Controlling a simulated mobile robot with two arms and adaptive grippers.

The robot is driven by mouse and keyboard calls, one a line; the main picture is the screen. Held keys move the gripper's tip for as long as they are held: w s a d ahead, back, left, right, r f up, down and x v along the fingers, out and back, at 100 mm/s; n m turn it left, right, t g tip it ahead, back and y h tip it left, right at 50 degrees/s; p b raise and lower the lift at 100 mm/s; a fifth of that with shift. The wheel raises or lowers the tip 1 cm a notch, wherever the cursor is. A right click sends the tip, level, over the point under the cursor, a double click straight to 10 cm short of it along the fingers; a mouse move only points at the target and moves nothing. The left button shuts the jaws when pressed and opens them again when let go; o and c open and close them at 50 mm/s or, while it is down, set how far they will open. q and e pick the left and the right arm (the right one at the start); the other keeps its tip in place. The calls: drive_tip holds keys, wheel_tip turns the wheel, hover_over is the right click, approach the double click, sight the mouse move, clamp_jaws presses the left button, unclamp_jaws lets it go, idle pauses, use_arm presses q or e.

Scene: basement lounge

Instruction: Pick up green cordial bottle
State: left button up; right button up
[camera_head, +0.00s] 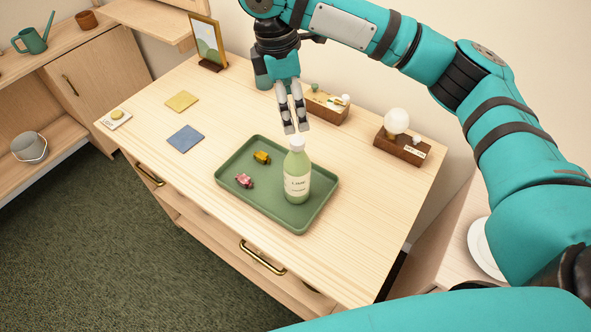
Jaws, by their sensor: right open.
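The green cordial bottle (297,178) stands upright on a green tray (249,203) on the wooden dresser. It has a white cap and a pale label. My right gripper (296,129) is open and points down, with its fingertips just above the bottle's cap in the picture. The exact gap between fingers and cap is hard to tell. Nothing is held in it. My left gripper is not in view.
A yellow wrapped candy (262,158) and a pink one (244,181) lie on the tray, left of the bottle. A wooden box (328,110), a globe lamp (397,122) and a picture frame (208,42) stand behind. The dresser's left front (195,170) is clear.

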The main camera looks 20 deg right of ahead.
sight(299, 138)
drive_tip(key=f, duration=0.3)
drive_tip(key=d+f, duration=0.1)
drive_tip(key=f, duration=0.2)
drive_tip(key=f+p, duration=0.1)
drive_tip(key=f, duration=0.3)
drive_tip(key=shift+s+d, duration=0.2)
drive_tip(key=shift+d, duration=0.05)
drive_tip(key=shift+s+f, duration=0.1)
drive_tip(key=shift+f, duration=0.75)
drive_tip(key=f, duration=0.1)
drive_tip(key=f+p, duration=0.1)
drive_tip(key=f, duration=0.1)
drive_tip(key=shift+s+f+p, duration=0.25)
drive_tip(key=shift+f+p, duration=0.05)
drive_tip(key=shift+p, duration=0.1)
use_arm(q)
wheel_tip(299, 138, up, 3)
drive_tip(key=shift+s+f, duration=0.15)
use_arm(e)
drive_tip(key=shift+f, duration=0.45)
drive_tip(key=shift+c, duration=0.2)
drive_tip(key=shift+w+r, duration=0.1)
drive_tip(key=c, duration=1.7)
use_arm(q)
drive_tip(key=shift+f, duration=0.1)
use_arm(e)
drive_tip(key=shift+r, duration=0.15)
drive_tip(key=shift+c, duration=0.2)
